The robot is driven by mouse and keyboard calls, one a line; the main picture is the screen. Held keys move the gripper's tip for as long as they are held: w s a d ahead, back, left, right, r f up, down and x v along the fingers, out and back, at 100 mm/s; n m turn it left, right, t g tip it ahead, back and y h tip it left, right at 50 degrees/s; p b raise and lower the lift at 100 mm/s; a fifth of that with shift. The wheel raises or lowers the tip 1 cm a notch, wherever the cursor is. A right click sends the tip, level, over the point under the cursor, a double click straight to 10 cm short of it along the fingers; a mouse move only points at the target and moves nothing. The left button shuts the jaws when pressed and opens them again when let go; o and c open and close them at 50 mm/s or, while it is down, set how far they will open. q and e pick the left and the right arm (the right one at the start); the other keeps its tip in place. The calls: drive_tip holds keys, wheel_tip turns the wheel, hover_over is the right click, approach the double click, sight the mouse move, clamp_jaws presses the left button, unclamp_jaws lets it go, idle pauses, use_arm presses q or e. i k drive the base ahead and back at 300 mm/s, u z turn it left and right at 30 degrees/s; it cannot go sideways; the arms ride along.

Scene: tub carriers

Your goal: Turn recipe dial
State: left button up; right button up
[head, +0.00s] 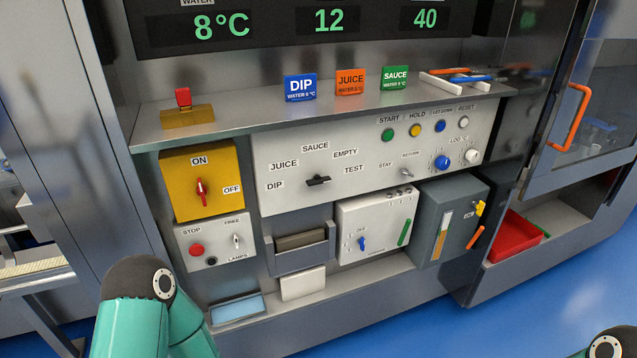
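The recipe dial (317,180) is a small black knob on the pale control panel (285,203). The labels DIP, JUICE, SAUCE, EMPTY and TEST run in an arc around it, from left over the top to right. The knob's bar lies roughly sideways. I cannot tell for sure which label its pointer end faces. Nothing touches the dial. My teal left arm shows at the bottom left, below the panel, but its gripper is out of view. Only a small dark piece of my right arm shows at the bottom right corner, and its gripper is out of view.
A yellow box with a red ON/OFF switch (202,193) is left of the panel. Coloured buttons, a small toggle (407,174) and a blue knob (442,162) are right of the dial. A ledge (215,108) with DIP, JUICE and SAUCE cards juts out above.

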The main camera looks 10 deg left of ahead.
sight(317, 179)
drive_tip(key=u, duration=0.05)
drive_tip(key=i, duration=1)
drive_tip(key=z, duration=0.1)
